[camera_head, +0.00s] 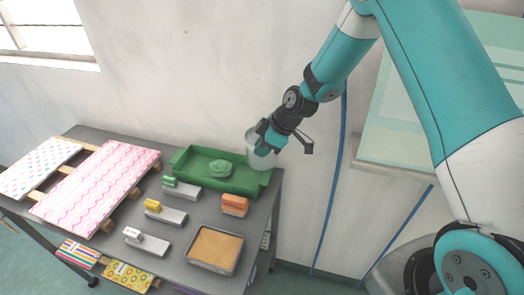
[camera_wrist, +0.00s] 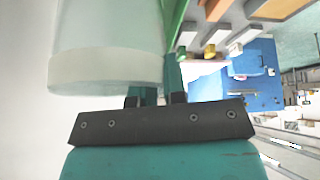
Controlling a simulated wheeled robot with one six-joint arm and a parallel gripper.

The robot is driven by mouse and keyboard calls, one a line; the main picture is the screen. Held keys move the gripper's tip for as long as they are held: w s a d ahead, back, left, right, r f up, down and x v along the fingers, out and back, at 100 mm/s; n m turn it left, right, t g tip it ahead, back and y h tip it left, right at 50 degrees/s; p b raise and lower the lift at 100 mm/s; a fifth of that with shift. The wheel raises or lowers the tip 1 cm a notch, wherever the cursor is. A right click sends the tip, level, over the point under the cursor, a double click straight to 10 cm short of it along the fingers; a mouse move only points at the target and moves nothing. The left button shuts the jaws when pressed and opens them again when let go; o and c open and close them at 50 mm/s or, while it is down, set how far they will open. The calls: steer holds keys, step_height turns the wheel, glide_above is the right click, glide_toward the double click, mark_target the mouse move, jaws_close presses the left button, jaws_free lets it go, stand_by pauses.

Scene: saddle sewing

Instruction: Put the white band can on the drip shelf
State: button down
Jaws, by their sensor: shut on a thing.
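The white band can (camera_head: 257,161) is pale, whitish and partly see-through. No drip shelf can be made out for certain.
The green tray (camera_head: 190,160) holds a crumpled green lump (camera_head: 220,168). The bench also bears several grey blocks with coloured tops, an orange block (camera_head: 234,205), a tan-filled tray (camera_head: 216,250) and a pink patterned board (camera_head: 98,188). A pale green panel with a ledge (camera_head: 395,172) is at right.

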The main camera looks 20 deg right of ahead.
mark_target(262, 165)
step_height(262, 165, down, 2)
steer(key=shift+f, duration=0.2)
steer(key=shift+f+b, duration=0.4)
steer(key=shift+f, duration=0.1)
steer(key=shift+f, duration=0.1)
steer(key=c, duration=1.1)
jaws_free()
steer(key=shift+c, duration=0.2)
